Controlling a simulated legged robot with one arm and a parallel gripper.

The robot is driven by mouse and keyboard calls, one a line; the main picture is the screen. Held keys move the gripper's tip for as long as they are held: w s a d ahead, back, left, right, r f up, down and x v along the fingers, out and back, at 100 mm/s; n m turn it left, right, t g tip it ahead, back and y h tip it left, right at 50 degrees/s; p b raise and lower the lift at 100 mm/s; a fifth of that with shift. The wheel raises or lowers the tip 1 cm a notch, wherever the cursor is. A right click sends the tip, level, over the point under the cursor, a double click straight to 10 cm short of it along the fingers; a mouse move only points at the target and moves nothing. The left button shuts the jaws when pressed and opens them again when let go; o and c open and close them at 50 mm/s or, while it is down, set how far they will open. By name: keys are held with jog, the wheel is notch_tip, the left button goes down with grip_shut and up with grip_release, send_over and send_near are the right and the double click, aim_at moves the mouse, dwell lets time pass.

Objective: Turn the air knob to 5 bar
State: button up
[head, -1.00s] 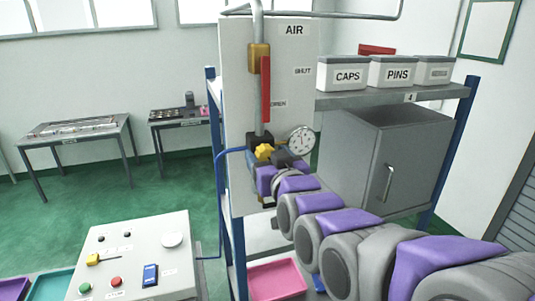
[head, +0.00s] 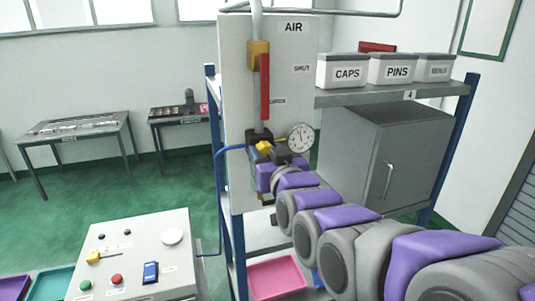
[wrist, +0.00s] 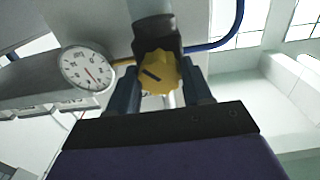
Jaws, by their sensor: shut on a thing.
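The yellow air knob (head: 264,147) sits on the dark regulator below the red lever on the AIR panel (head: 285,75). In the wrist view the knob (wrist: 159,74) shows a dark slot mark tilted on its face. My gripper (wrist: 163,82) has one finger on each side of the knob and is shut on it. In the head view my gripper (head: 268,158) partly covers the regulator. The round white pressure gauge (head: 300,138) is right of the knob; it also shows in the wrist view (wrist: 87,70). Its numbers are too small to read surely.
A red lever (head: 265,88) hangs on the pipe above the knob. A blue hose (head: 220,160) runs from the regulator's left. Bins marked CAPS (head: 342,71) and PINS (head: 391,69) stand on the shelf, above a grey cabinet (head: 380,150). A control box (head: 135,255) stands front left.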

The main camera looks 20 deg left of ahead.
jog(key=shift+b, duration=0.4)
jog(key=shift+f+m+b, duration=0.1)
jog(key=shift+m+b, duration=0.7)
jog(key=shift+m, duration=0.4)
jog(key=o, duration=1)
jog(key=shift+s, duration=0.1)
jog(key=b+v, duration=0.3)
jog(key=v, duration=1.4)
jog(key=shift+s+d+b, duration=0.1)
jog(key=shift+b, duration=0.3)
